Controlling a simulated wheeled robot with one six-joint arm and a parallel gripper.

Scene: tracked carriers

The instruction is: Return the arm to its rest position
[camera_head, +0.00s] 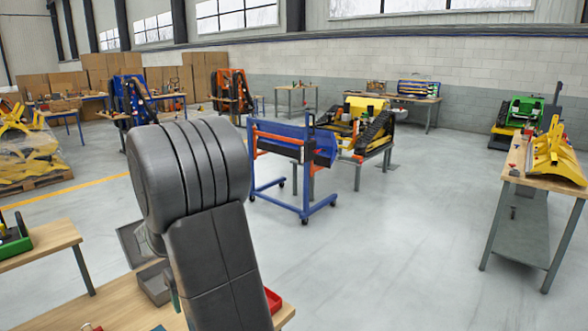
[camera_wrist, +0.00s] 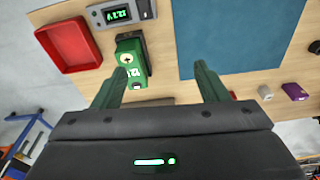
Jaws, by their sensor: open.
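My gripper (camera_wrist: 160,88) shows in the wrist view with two green fingers spread wide apart and nothing between them. It is over a wooden table (camera_wrist: 165,62).
On the table in the wrist view are a red tray (camera_wrist: 70,45), a grey meter (camera_wrist: 120,14), a blue mat (camera_wrist: 230,38) and a small purple item (camera_wrist: 295,91). In the head view a blue cart (camera_head: 292,150) stands beyond, with open floor (camera_head: 400,240) to the right.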

